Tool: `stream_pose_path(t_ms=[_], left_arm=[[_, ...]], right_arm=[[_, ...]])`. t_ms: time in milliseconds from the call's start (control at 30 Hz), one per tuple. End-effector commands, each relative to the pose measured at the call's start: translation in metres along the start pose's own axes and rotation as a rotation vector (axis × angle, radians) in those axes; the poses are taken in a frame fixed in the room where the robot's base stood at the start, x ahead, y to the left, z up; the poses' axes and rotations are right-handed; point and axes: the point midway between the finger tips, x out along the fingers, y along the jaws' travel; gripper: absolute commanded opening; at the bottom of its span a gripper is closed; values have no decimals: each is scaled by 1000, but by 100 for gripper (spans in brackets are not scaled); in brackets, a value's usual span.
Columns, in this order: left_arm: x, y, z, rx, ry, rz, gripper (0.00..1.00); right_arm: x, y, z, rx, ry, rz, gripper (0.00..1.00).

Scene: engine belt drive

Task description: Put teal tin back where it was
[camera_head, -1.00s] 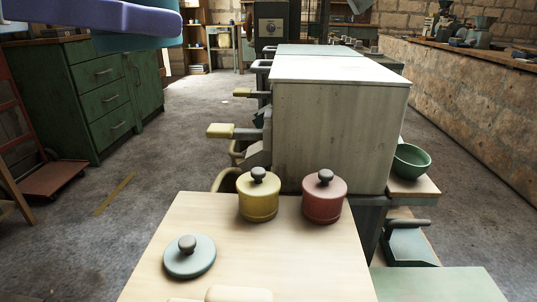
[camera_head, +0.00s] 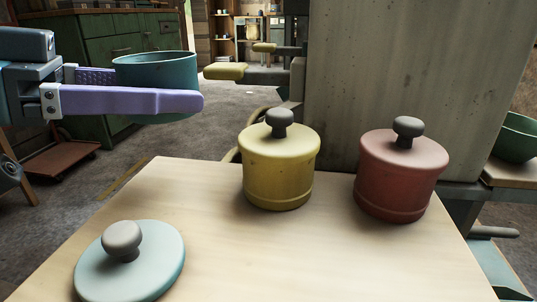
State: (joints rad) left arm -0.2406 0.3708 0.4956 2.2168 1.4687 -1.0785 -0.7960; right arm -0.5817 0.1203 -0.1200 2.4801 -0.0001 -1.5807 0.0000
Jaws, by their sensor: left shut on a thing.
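The teal tin (camera_head: 155,70) is an open, lidless round tin, held upright in the air at the upper left, beyond the table's far left corner. My left gripper (camera_head: 140,90) is shut on it, with one purple finger along its near side and the other finger partly behind it. A pale blue lid (camera_head: 150,262) with a grey knob lies on the wooden table (camera_head: 240,255) at the front left. A yellow tin (camera_head: 278,178) and a red tin (camera_head: 398,182), both lidded, stand at the table's far side. My right gripper is not in view.
A large grey block-shaped cabinet (camera_head: 400,60) stands right behind the yellow and red tins. A green bowl (camera_head: 515,140) sits on a side shelf at the right. The table between the blue lid and the yellow tin is clear.

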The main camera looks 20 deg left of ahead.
Motion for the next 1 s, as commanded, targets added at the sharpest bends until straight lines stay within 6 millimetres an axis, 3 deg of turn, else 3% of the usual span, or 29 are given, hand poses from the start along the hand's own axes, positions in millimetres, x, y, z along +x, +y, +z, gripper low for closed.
stream_pose_path(t_ms=[33,333,533,933,967,1000], left_arm=[[3,0,16,-5,1,-1,8],[8,0,41,-1,0,0,8],[15,0,73,-3,-1,1,8],[16,0,78,0,-1,1,8],[15,0,76,0,-1,1,84],[15,0,76,0,-1,1,89]], right_arm=[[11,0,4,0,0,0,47],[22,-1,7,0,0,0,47],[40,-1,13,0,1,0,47],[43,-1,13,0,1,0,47],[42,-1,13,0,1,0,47],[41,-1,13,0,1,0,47]])
